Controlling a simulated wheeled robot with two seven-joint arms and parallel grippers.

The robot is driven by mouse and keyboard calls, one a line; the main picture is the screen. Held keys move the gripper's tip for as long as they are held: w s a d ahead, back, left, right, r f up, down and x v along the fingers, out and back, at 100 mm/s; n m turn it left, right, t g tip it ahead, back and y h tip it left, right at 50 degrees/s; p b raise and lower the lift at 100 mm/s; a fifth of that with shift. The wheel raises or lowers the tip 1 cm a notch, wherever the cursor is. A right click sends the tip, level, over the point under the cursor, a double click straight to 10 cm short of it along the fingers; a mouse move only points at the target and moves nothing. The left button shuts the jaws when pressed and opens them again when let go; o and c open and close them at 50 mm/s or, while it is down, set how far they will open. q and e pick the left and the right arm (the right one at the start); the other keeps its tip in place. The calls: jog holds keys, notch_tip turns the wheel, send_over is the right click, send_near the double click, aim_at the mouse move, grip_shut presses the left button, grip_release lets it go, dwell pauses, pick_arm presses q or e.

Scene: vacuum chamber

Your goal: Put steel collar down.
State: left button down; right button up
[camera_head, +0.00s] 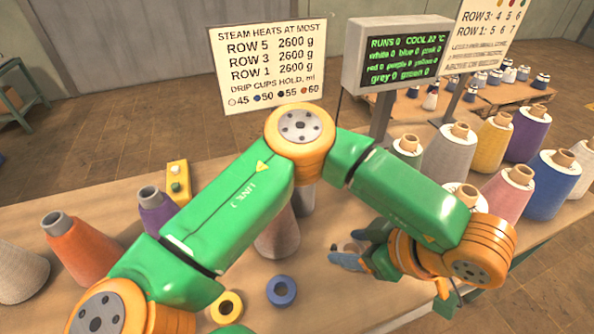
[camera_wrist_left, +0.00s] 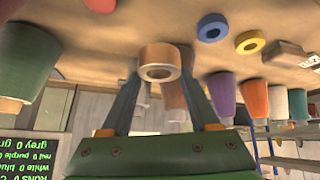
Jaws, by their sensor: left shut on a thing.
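My left gripper (camera_head: 350,250) is low over the right part of the near table, its arm arching across the head view. In the left wrist view, which is upside down, its two dark fingers (camera_wrist_left: 157,85) are closed on a short tan-brown ring with a round hole, which I take for the steel collar (camera_wrist_left: 160,55). The collar is mostly hidden by the gripper in the head view. I cannot tell whether it touches the tabletop. My right gripper is not in view.
A blue ring (camera_head: 281,291) and a yellow ring (camera_head: 227,307) lie on the table (camera_head: 330,295) left of the gripper. Yarn cones, including an orange one (camera_head: 78,250) and a blue one (camera_head: 552,185), stand at both sides. A display (camera_head: 398,52) stands behind. Bare tabletop surrounds the gripper's near side.

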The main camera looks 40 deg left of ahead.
pick_arm(q)
jog(key=w+a+f, duration=0.4)
jog(key=w+a, duration=0.1)
jog(key=w+a+f+p, duration=0.1)
jog(key=w+a+f, duration=0.4)
jog(key=shift+a+f, duration=0.25)
notch_tip(320, 180, down, 3)
jog(key=shift+r+p, duration=0.15)
jog(key=shift+p, duration=0.45)
jog(key=shift+d, duration=0.1)
jog(key=shift+c, duration=2)
grip_release()
jog(key=shift+o, duration=1.4)
jog(key=shift+f, duration=0.2)
jog(key=b+v, duration=0.2)
jog(key=v, duration=1)
jog(key=shift+b, duration=0.35)
